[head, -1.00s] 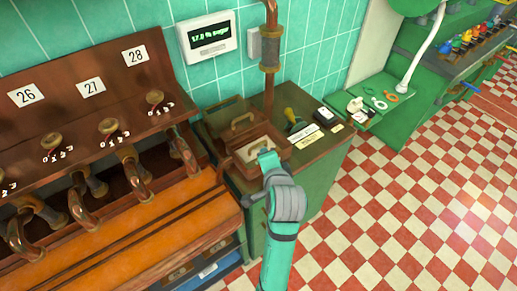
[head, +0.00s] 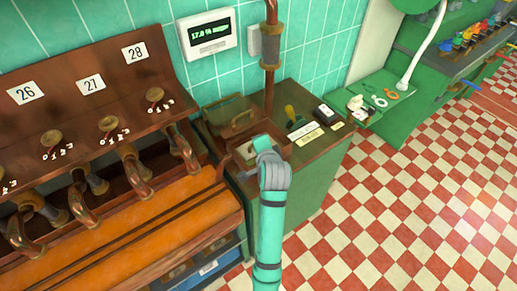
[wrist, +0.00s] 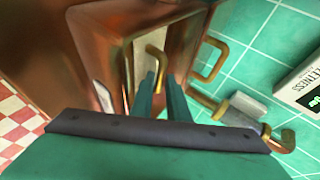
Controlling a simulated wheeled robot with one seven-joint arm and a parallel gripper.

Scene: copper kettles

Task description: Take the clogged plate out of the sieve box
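The copper sieve box (head: 282,150) stands on the green cabinet beside the wall; in the wrist view its copper wall (wrist: 100,40) fills the left. The pale plate (head: 240,152) lies inside it, mostly hidden by my arm in the head view. In the wrist view the plate's brass handle (wrist: 155,58) stands up at my fingertips. My gripper (wrist: 160,80) is over the box, with its two dark green fingers a little apart and the handle's lower end between them. Contact with the handle cannot be made out.
A copper lid with a handle (head: 240,118) stands behind the box, near a vertical pipe (head: 270,40). A wall display (head: 207,33) reads about 17.0 % sugar. A brush-like tool (head: 291,115) and labels lie right of the box. Copper kettle fittings (head: 130,170) crowd the left.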

